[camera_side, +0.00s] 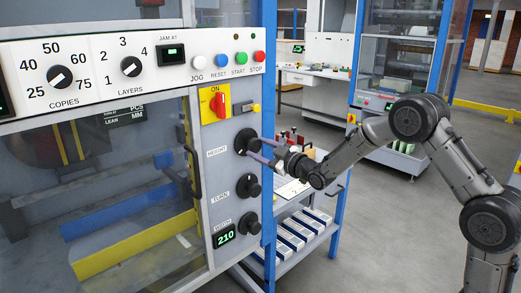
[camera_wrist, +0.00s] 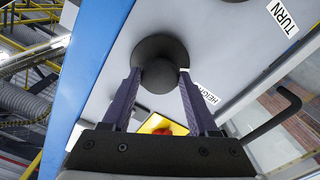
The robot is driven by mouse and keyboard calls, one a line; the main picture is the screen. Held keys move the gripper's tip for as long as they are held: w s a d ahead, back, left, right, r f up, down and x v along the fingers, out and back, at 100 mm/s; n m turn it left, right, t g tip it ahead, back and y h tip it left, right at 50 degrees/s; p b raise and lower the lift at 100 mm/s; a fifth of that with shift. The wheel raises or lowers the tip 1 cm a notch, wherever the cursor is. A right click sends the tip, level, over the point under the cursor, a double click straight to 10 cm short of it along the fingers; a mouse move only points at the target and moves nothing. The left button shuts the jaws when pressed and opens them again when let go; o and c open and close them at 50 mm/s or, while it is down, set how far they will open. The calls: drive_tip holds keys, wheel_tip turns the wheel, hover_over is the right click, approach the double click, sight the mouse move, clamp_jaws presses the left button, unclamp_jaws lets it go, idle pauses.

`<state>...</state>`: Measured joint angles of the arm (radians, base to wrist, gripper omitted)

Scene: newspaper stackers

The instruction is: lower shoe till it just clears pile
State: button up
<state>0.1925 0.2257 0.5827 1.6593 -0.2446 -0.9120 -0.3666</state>
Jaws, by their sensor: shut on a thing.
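The black HEIGHT knob (camera_side: 245,142) is the uppermost of three large knobs on the grey panel. My gripper (camera_side: 257,147) reaches it from the right. In the wrist view, the two purple fingers of my gripper (camera_wrist: 160,78) are shut on the round grip of the HEIGHT knob (camera_wrist: 161,50), one on each side. The HEIGHT label shows partly behind the right finger. Through the glass at left are yellow bars (camera_side: 130,257) and dark machinery; I cannot tell which part is the shoe, and I cannot make out a pile or a gap.
The TURN knob (camera_side: 248,187) and WIDTH knob (camera_side: 249,224) sit below, with a display (camera_side: 224,236) reading 210. A red switch (camera_side: 218,104) on a yellow plate is above. A black door handle (camera_side: 193,172) is left. A blue post (camera_side: 267,120) stands close by the knobs.

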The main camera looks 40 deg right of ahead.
drive_tip(key=o, duration=1.4)
drive_tip(key=shift+c, duration=0.2)
drive_tip(key=shift+s, duration=0.1)
drive_tip(key=s, duration=1.3)
drive_tip(key=shift+s, duration=0.35)
